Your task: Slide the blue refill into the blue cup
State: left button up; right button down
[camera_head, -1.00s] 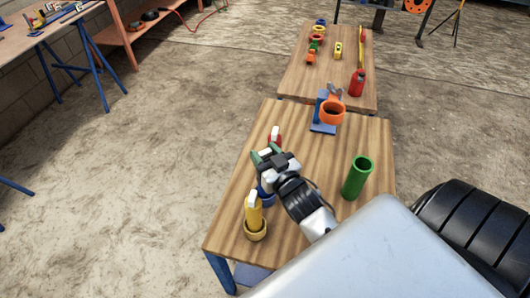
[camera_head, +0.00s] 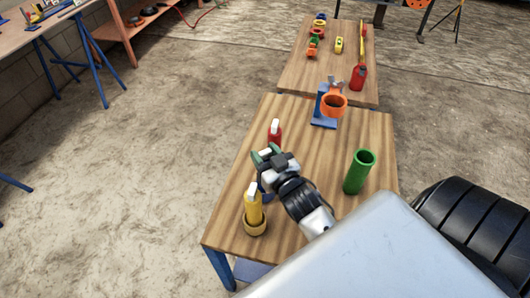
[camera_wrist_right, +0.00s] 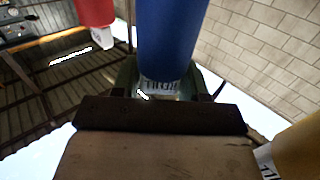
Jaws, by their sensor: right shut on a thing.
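My right gripper (camera_head: 264,155) is over the left part of the near table, its fingers toward the left. It is shut on the blue refill, a blue cylinder (camera_wrist_right: 170,35) with a white lettered end between the fingers in the right wrist view. In the head view my gripper and arm hide most of the refill. A small patch of blue (camera_head: 263,188) shows below the gripper; I cannot tell whether it is the blue cup or the refill, nor how they meet. My left gripper is not in view.
A yellow refill (camera_head: 253,207) stands in a yellow cup (camera_head: 256,229) in front. A red refill (camera_head: 275,131) with a white top stands behind the gripper. A green tube (camera_head: 359,171) stands to the right. An orange ring (camera_head: 334,104) on a blue stand is at the back.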

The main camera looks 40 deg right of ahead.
jog(key=shift+f, duration=0.1)
jog(key=c, duration=0.5)
grip_release()
jog(key=shift+f, duration=0.1)
jog(key=shift+s, duration=0.1)
jog(key=shift+s, duration=0.25)
jog(key=s, duration=1)
jog(key=shift+a, duration=0.4)
jog(key=shift+s, duration=0.1)
